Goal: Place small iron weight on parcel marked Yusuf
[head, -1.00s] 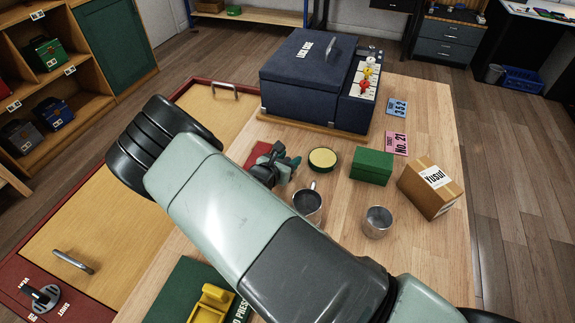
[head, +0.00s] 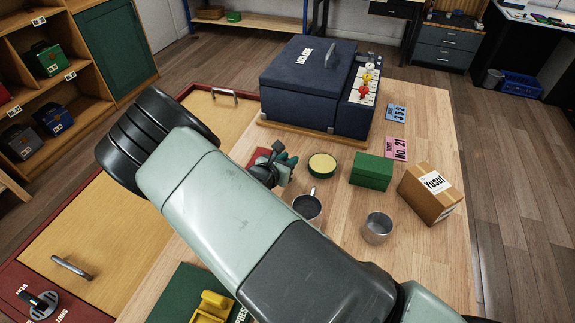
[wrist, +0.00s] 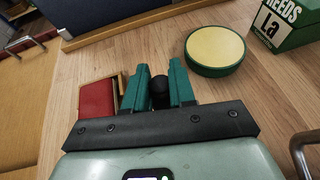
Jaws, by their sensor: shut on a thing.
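The parcel marked Yusuf (head: 418,200) is a brown cardboard box with a white label, at the right of the wooden table in the head view. My gripper (head: 287,166) is well to its left, low over the table. In the wrist view my gripper (wrist: 160,80) has its green fingers closed around a dark rounded thing, which looks like the small iron weight (wrist: 159,94). Only its dark top shows; the rest is hidden by the fingers and gripper body. I cannot tell whether it touches the table.
A red-topped box (wrist: 97,98) lies just left of the fingers. A round green tin with a yellow top (head: 322,161), a green box (head: 371,169) and two metal cups (head: 307,207) (head: 378,228) stand between gripper and parcel. A large blue case (head: 310,85) stands behind.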

